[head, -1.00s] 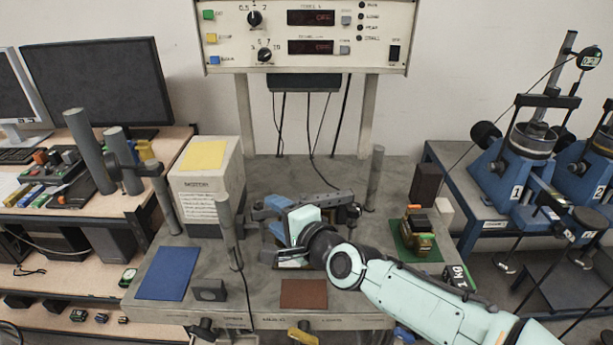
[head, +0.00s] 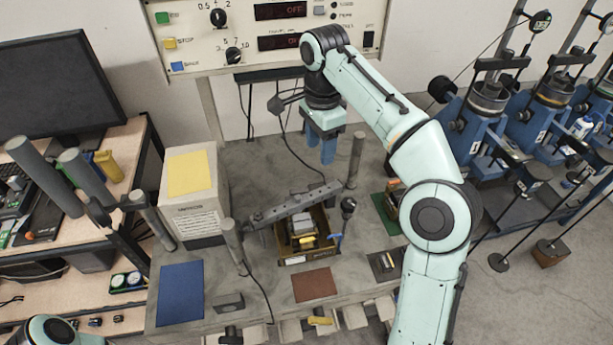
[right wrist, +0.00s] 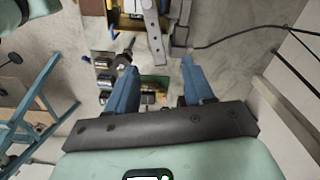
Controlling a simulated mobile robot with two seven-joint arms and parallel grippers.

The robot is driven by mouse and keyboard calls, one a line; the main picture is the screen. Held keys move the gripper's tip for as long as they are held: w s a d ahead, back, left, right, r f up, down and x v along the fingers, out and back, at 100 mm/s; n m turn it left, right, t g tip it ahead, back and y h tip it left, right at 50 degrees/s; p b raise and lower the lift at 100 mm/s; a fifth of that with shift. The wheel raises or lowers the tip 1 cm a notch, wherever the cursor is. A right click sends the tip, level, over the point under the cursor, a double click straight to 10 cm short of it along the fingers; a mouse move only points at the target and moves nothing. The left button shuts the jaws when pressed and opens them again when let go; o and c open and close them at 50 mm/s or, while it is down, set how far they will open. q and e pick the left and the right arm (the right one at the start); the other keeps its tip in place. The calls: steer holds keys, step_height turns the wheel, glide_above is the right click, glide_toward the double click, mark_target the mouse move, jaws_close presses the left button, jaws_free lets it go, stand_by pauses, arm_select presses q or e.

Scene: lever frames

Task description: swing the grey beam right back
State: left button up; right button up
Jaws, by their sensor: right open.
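The grey beam (head: 295,205) is a long bar with holes, lying aslant over an open brown box (head: 325,247) on the bench. Its left end is near a short grey post (head: 234,240), its right end near a taller post (head: 356,160). A black-knobbed lever (head: 347,207) stands by its right end. My right gripper (head: 321,150) points down behind and above the beam, apart from it, open and empty. In the right wrist view the beam (right wrist: 153,32) shows beyond the open fingers (right wrist: 158,88). Only part of my left arm shows at the lower left; its gripper is out of view.
The box holds metal blocks. A white box with a yellow sheet (head: 189,173) stands left. A blue mat (head: 181,292) and a brown mat (head: 314,284) lie in front. A control panel (head: 260,30) is at the back. Blue machines (head: 490,110) stand right.

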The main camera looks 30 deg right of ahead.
mark_target(320, 191)
steer(key=f, duration=0.4)
steer(key=s+f+b, duration=0.1)
steer(key=f, duration=0.7)
steer(key=shift+s+d+f, duration=0.1)
steer(key=shift+s+f, duration=0.05)
steer(key=shift+f, duration=0.15)
steer(key=shift+f+b, duration=0.25)
steer(key=shift+b, duration=0.05)
steer(key=shift+w+f, duration=0.2)
steer(key=shift+w, duration=0.05)
arm_select(q)
steer(key=s+f, duration=0.2)
steer(key=s, duration=0.1)
steer(key=shift+s+f, duration=0.1)
arm_select(e)
jaws_close()
